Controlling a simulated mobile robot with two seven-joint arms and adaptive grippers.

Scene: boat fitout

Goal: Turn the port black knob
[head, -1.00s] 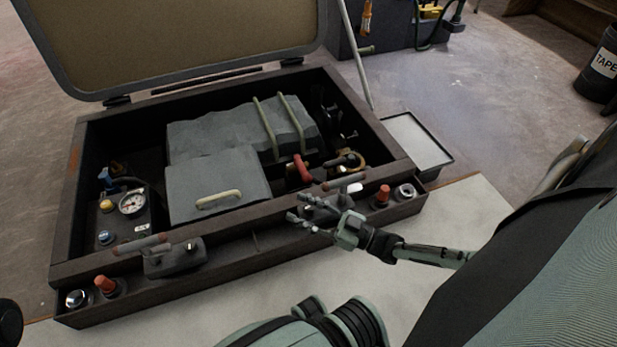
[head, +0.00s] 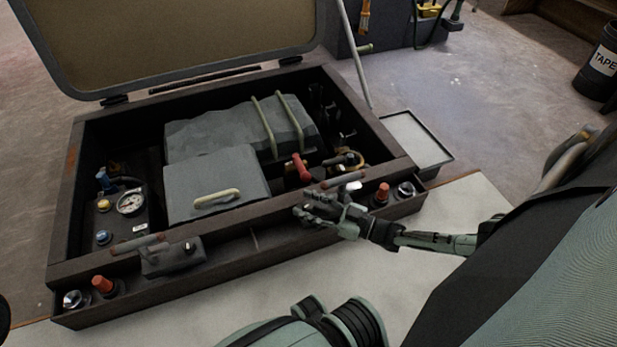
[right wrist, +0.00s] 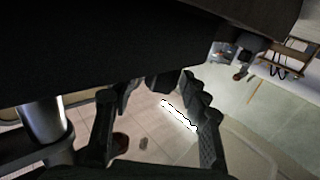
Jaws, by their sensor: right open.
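Two dark blocks with small controls sit along the console's front ledge. The left block (head: 172,257) has a small dark knob (head: 189,248) with a pale mark. The matching right block is mostly hidden behind my right gripper (head: 308,208). I cannot tell for certain which control is the port black knob. My right gripper is open, with its fingers reaching left at the right part of the ledge. In the right wrist view, the open fingers (right wrist: 163,105) show nothing held between them; contact with the right block cannot be told. My left gripper is out of view.
The open console (head: 255,236) has a raised lid (head: 190,40). Orange knobs (head: 104,286) (head: 383,193) and chrome knobs (head: 75,299) (head: 405,188) stand at the ledge's ends. A gauge (head: 130,202) and red lever (head: 301,168) are inside.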

